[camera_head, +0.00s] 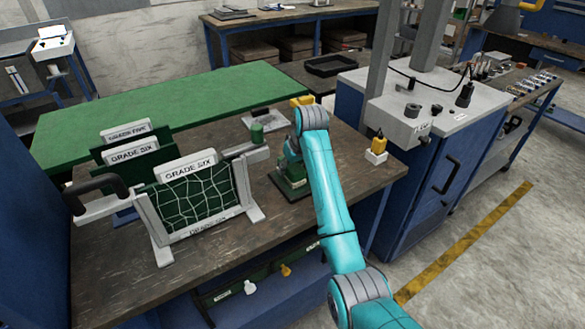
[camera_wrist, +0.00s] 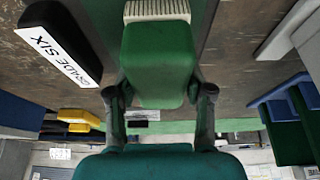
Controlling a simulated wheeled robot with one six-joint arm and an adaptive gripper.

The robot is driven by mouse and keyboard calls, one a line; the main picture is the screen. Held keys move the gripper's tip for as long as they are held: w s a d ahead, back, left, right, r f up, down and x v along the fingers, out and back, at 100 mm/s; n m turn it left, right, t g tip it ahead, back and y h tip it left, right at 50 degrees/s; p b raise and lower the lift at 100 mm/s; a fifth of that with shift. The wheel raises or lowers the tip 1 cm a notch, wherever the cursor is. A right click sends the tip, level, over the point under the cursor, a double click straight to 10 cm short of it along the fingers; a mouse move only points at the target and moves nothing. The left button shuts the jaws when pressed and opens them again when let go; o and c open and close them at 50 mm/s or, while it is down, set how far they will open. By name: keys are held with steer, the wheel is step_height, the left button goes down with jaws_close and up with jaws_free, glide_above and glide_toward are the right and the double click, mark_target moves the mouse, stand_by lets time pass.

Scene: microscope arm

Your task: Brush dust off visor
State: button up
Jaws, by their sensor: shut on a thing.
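My gripper (camera_wrist: 160,98) is shut on a green brush (camera_wrist: 158,62), whose pale bristles (camera_wrist: 157,10) show at the top of the wrist view. In the head view my gripper (camera_head: 292,152) is over the brown bench, partly hidden by my arm, and I cannot make out the brush clearly there. A dark green panel with white web-like lines (camera_head: 195,195) stands in a pale frame to its left, apart from it. I cannot tell for sure whether this panel is the visor, and dust is not discernible.
Cards marked GRADE SIX (camera_head: 186,166) stand at the panel. A green cylinder (camera_head: 257,133) stands behind it. A small yellow-topped bottle (camera_head: 377,143) is near the bench's right edge. A blue cabinet (camera_head: 430,170) stands beyond.

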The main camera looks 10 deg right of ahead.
mark_target(297, 170)
steer(key=shift+w+a, duration=0.2)
steer(key=shift+w, duration=0.3)
steer(key=shift+s, duration=0.1)
steer(key=shift+s+d+f, duration=0.1)
steer(key=shift+s+d, duration=0.2)
steer(key=shift+s, duration=0.6)
steer(key=shift+s+d, duration=0.2)
steer(key=shift+s, duration=0.3)
steer(key=shift+s+d, duration=0.15)
steer(key=shift+s, duration=0.3)
steer(key=shift+w, duration=0.1)
steer(key=shift+w+a, duration=0.35)
steer(key=shift+w, duration=0.55)
